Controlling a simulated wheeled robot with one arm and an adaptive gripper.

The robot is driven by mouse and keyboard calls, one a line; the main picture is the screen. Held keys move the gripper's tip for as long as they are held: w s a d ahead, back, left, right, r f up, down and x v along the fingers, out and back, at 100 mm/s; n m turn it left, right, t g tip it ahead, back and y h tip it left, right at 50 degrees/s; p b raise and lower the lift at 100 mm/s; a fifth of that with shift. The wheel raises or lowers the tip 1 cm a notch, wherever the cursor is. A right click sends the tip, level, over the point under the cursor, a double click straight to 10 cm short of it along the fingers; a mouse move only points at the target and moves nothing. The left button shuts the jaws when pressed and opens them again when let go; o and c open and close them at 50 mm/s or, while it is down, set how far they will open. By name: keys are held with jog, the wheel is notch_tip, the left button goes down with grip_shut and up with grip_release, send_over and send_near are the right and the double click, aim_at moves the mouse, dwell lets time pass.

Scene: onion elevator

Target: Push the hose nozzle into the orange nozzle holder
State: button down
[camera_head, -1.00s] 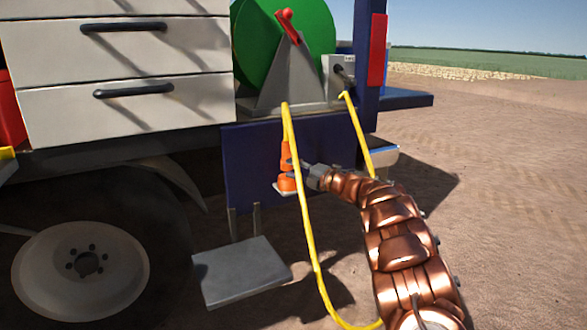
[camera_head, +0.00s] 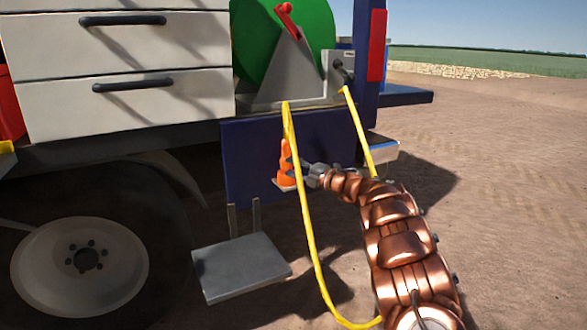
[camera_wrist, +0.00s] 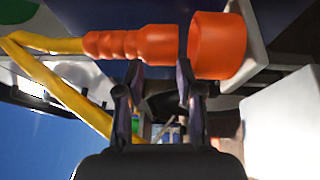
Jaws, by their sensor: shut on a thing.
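The hose nozzle (camera_wrist: 130,44) is an orange, stepped piece on the end of the yellow hose (camera_wrist: 70,95). The orange nozzle holder (camera_wrist: 217,45) is a short cup on a pale bracket. In the wrist view the nozzle's wide end faces the cup, lined up with it, with a narrow dark gap between. In the head view the nozzle (camera_head: 285,152) stands upright above the holder (camera_head: 287,181). My gripper (camera_wrist: 160,66) is at the nozzle's wide end, its fingers shut on it. The grip contact is not clearly shown. It comes from the right in the head view (camera_head: 302,170).
The hose (camera_head: 309,225) hangs in a loop beside my arm. A green reel (camera_head: 260,45) stands above the blue panel (camera_head: 240,165). A grey step (camera_head: 240,265) is below, left of the holder. White drawers (camera_head: 120,105) are at left. Open ground lies to the right.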

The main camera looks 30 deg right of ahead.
notch_tip(320, 180, down, 3)
jog(key=shift+s+r, duration=0.1)
jog(key=shift+r, duration=0.1)
jog(key=c, duration=1.2)
grip_release()
jog(key=o, duration=0.5)
jog(key=shift+f, duration=0.25)
jog(key=shift+d+r, duration=0.1)
jog(key=shift+r, duration=0.5)
